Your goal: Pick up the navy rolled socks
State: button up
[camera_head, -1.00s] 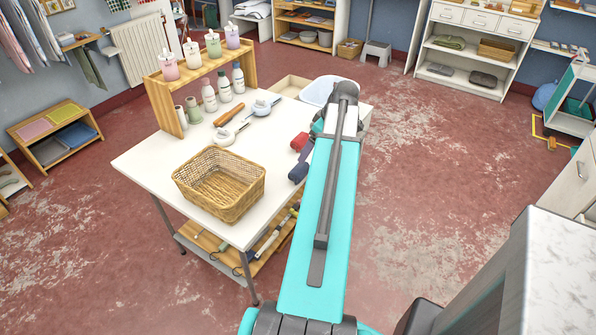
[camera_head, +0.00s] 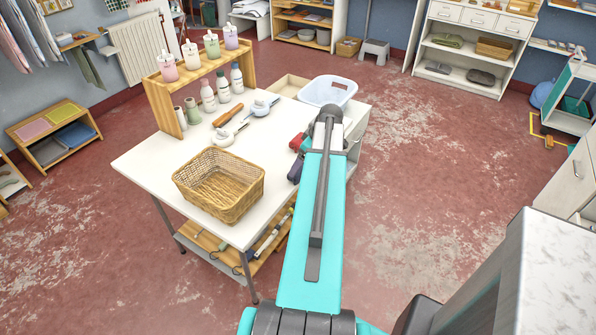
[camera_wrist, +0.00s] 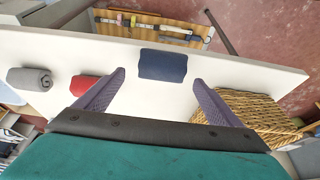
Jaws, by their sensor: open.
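The navy rolled socks (camera_wrist: 163,65) lie on the white table (camera_wrist: 225,72) in the wrist view, near its edge. They lie ahead of and between the two spread fingers of my gripper (camera_wrist: 160,82), which is open and empty. In the head view the navy rolled socks (camera_head: 295,171) show only partly at the left side of my arm, which hides the rest and my fingers. A red roll (camera_wrist: 88,88) lies to the left of the navy one in the wrist view, close to my left finger. A grey roll (camera_wrist: 30,79) lies further left.
A wicker basket (camera_head: 219,184) stands on the table to the left of my arm; in the wrist view it is by my right finger. Bottles (camera_head: 208,95), a wooden rack (camera_head: 166,107) and a pale tub (camera_head: 328,90) stand further back. A shelf with tools is under the table.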

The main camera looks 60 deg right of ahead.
jog(key=shift+f, duration=0.1)
dwell(0.3)
jog(key=shift+w+p+x, duration=0.2)
jog(key=shift+p+x, duration=0.6)
jog(key=shift+x, duration=0.35)
jog(key=shift+p+x, duration=0.35)
jog(key=shift+x, duration=0.95)
jog(key=shift+a, duration=0.15)
jog(key=c, duration=1.1)
jog(key=shift+c, duration=0.2)
jog(key=shift+r, duration=0.2)
jog(key=shift+r+b, duration=0.85)
jog(key=shift+r, duration=0.6)
jog(key=s+r+b, duration=0.1)
jog(key=s+b, duration=0.3)
jog(key=s, duration=1.2)
jog(key=shift+a+r, duration=0.2)
jog(key=shift+r, duration=0.15)
